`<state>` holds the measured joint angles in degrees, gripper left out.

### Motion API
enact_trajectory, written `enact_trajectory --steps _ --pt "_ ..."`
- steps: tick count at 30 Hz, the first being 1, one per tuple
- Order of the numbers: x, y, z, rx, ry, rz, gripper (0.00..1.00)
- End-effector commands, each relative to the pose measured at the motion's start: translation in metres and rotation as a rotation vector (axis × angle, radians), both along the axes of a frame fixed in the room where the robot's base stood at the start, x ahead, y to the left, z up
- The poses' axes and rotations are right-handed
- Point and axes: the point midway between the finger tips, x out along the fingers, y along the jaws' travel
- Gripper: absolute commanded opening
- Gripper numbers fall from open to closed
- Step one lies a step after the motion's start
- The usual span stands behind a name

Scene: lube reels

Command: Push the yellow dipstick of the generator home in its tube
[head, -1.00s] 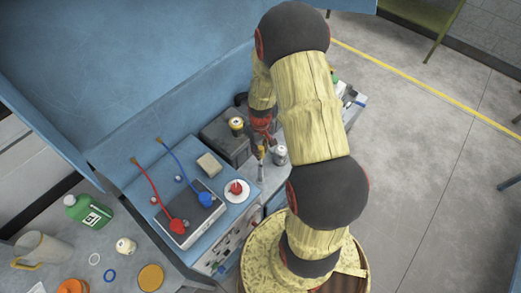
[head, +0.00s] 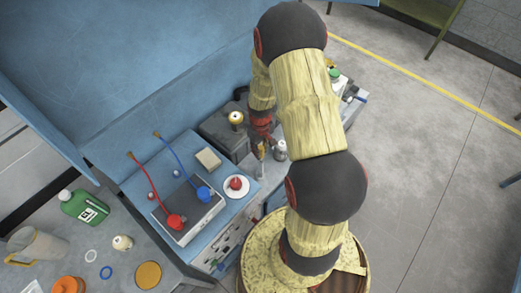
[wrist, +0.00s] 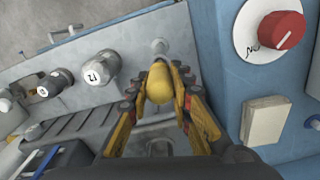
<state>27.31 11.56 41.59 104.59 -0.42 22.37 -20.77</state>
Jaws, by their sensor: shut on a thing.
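The yellow dipstick (wrist: 159,84) shows in the wrist view as a rounded yellow handle between my gripper's fingers. My gripper (wrist: 162,85) is shut on it, with one finger on each side. In the head view my gripper (head: 261,148) is over the grey generator top (head: 262,172), beside the blue panel box.
Silver capped fittings (wrist: 101,67) stand close by on the grey top. A red knob on a white disc (wrist: 281,30) and a beige block (wrist: 264,121) are on the blue box (wrist: 225,75). A battery with red and blue clamps (head: 187,212) is at left.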

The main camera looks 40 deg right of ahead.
Motion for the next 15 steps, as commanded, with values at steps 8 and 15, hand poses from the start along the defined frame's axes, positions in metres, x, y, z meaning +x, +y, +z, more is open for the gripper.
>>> enact_trajectory --steps 8,15 --pt "0.0 0.0 -0.016 0.0 0.001 0.0 0.0" --pt "-0.001 0.0 -0.031 0.0 0.001 0.0 0.0"
